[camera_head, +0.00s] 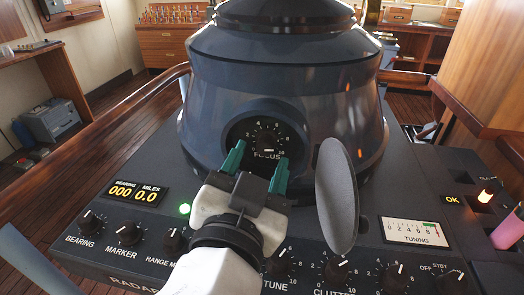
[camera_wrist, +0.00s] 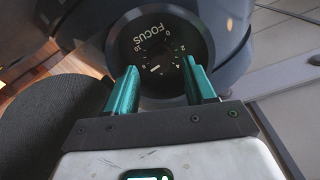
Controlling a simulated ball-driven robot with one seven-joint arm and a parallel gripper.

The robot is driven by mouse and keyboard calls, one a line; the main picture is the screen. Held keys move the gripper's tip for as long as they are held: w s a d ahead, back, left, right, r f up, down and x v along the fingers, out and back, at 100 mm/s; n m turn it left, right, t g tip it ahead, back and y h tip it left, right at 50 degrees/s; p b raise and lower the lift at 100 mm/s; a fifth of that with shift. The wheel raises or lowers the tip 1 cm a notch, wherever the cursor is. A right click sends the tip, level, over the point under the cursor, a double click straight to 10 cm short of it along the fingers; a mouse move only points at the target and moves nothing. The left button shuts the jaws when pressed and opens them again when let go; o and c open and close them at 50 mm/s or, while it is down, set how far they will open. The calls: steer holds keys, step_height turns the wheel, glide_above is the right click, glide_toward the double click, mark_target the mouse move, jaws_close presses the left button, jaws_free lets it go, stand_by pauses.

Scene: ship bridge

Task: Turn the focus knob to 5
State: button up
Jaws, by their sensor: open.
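The focus knob (camera_head: 267,141) is a small black knob on a round dark dial with white numbers, set in the front of the dark radar housing. The word FOCUS is printed below it. In the wrist view the dial is upside down, and the knob (camera_wrist: 156,62) lies between the fingertips. A white mark shows on it, but I cannot tell surely which number it points to. My gripper (camera_head: 257,158) is open, with green fingers in front of the dial's lower part. In the wrist view its fingers (camera_wrist: 160,70) reach toward the dial, one each side; contact is unclear.
A grey oval pad (camera_head: 337,195) stands just right of my gripper, close to the housing. The console carries a bearing display (camera_head: 136,191), a row of knobs including the marker knob (camera_head: 129,234), and a tuning meter (camera_head: 414,231). A wooden rail (camera_head: 120,107) curves around the left.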

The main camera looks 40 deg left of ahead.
mark_target(266, 145)
steer(key=shift+x, duration=1.2)
steer(key=shift+c, duration=0.3)
jaws_close()
